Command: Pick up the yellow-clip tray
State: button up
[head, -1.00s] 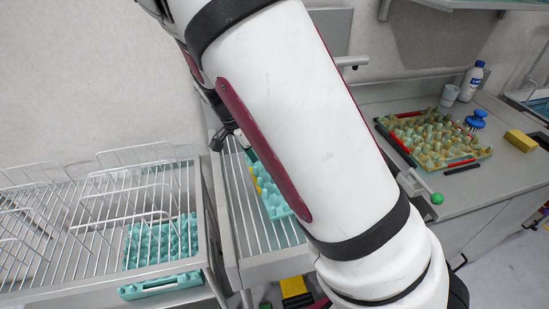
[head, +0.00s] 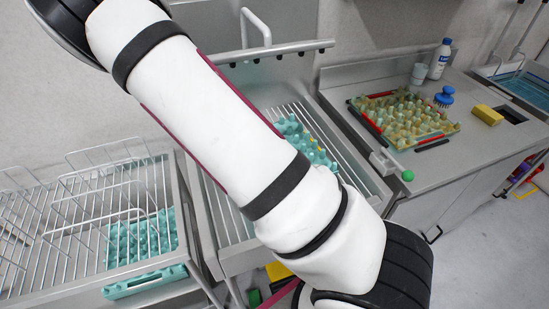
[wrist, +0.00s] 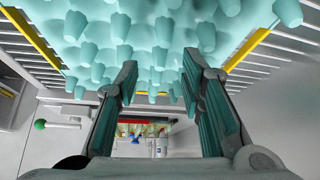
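The yellow-clip tray (wrist: 140,30) is a teal egg tray with knobbly cups and a yellow strip on its left and right sides. It fills the top of the wrist view. In the head view the teal tray (head: 308,144), with bits of yellow, lies on the middle wire rack, partly hidden by my arm. My gripper (wrist: 160,62) is open in the wrist view, its two dark fingers apart with teal cups showing between and beyond the tips. I cannot tell whether the fingers touch the tray. The gripper is out of the head view.
Another teal tray (head: 115,290) sits on the left rack (head: 60,240), under upright wires. A tray with red and black clips (head: 430,144) lies on the right counter, near a blue brush (head: 444,97), yellow sponge (head: 488,114), cup (head: 419,73) and bottle (head: 440,57).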

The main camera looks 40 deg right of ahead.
jog(key=shift+d, duration=1)
jog(key=x, duration=0.5)
jog(key=shift+s+p, duration=0.1)
jog(key=shift+p, duration=0.25)
grip_shut()
